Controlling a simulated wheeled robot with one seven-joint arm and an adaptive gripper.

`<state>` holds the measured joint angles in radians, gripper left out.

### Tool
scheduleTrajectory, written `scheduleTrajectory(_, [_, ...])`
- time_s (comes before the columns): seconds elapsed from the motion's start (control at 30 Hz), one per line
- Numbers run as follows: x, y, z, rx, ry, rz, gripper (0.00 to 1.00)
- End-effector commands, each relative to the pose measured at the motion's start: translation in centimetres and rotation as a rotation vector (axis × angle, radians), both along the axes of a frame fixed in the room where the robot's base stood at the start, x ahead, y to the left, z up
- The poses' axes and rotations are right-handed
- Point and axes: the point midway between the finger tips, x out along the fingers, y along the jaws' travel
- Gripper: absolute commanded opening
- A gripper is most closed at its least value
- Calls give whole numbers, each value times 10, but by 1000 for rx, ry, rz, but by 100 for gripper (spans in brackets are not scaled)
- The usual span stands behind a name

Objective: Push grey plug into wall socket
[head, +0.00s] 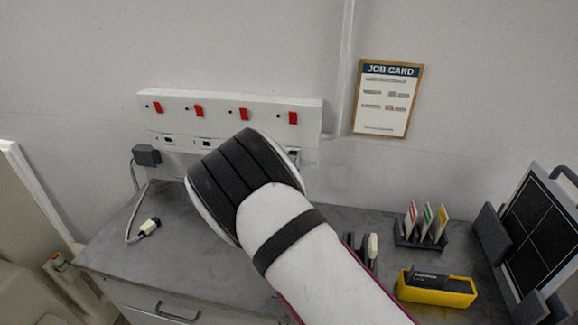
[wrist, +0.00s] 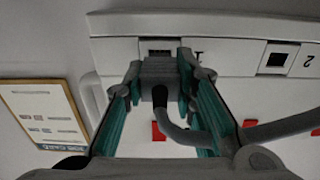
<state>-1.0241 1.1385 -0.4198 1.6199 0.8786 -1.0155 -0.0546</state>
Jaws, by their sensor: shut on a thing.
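My gripper (wrist: 160,66) is shut on the grey plug (wrist: 157,73), a small block held between the two teal-lined fingers, with a dark cable leaving it to the right in the wrist view. Right beyond the plug is the dark opening of a socket (wrist: 159,51), beside the upside-down number 1. Part of that opening shows past the plug; I cannot tell whether the plug touches it. The white wall socket strip (head: 228,110) shows in the head view, with several red switches. There my wrist hides the gripper, the plug and much of the strip's right-hand sockets.
Socket 2 (wrist: 277,60) shows empty in the wrist view. A dark grey block (head: 146,155) with a cable is at the strip's left end, and a connector (head: 149,226) lies on the worktop (head: 112,248). A yellow holder (head: 437,288) and card rack (head: 424,232) stand right. A job card (head: 388,98) hangs above.

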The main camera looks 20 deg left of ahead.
Motion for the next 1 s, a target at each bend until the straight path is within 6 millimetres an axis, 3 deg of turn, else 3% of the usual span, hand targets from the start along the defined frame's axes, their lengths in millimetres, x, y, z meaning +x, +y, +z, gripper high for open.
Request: scheduleTrajectory(1.0, [24,1,0,1,0,-1,0])
